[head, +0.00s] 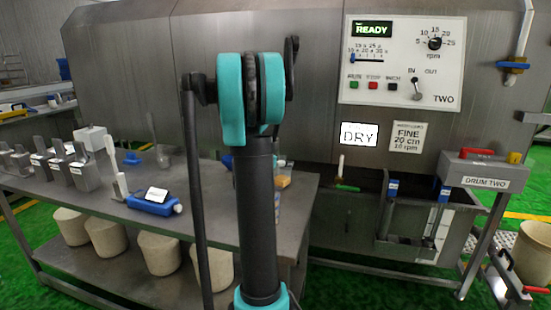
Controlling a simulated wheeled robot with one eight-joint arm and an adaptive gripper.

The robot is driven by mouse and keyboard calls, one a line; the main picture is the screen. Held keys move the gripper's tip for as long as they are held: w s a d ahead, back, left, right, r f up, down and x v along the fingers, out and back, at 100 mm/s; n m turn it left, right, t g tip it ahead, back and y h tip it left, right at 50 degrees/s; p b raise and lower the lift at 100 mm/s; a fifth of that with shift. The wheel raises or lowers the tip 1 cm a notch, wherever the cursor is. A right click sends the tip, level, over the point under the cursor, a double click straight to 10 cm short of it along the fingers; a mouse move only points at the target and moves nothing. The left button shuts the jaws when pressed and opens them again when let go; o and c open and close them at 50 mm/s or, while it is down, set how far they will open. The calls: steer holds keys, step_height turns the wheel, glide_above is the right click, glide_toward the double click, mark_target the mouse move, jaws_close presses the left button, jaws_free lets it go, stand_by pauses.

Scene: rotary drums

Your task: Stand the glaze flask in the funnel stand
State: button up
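A blue flask-like bottle (150,205) with a white tag and a pale cap lies on its side on the grey metal table, left of my arm. It looks like the glaze flask, but its label is too small to read. I cannot clearly make out the funnel stand. A slim clear or grey upright piece (163,156) stands behind the bottle, too small to identify. My arm rises through the middle of the head view and hides part of the table. My gripper's fingertips do not show.
Several grey metal containers (83,172) stand on the table's (60,197) left part. Pale buckets (159,252) sit on its lower shelf. Behind is the large drum housing (260,20) with a control panel (400,60) reading READY. A "DRUM TWO" stand (485,183) is at right.

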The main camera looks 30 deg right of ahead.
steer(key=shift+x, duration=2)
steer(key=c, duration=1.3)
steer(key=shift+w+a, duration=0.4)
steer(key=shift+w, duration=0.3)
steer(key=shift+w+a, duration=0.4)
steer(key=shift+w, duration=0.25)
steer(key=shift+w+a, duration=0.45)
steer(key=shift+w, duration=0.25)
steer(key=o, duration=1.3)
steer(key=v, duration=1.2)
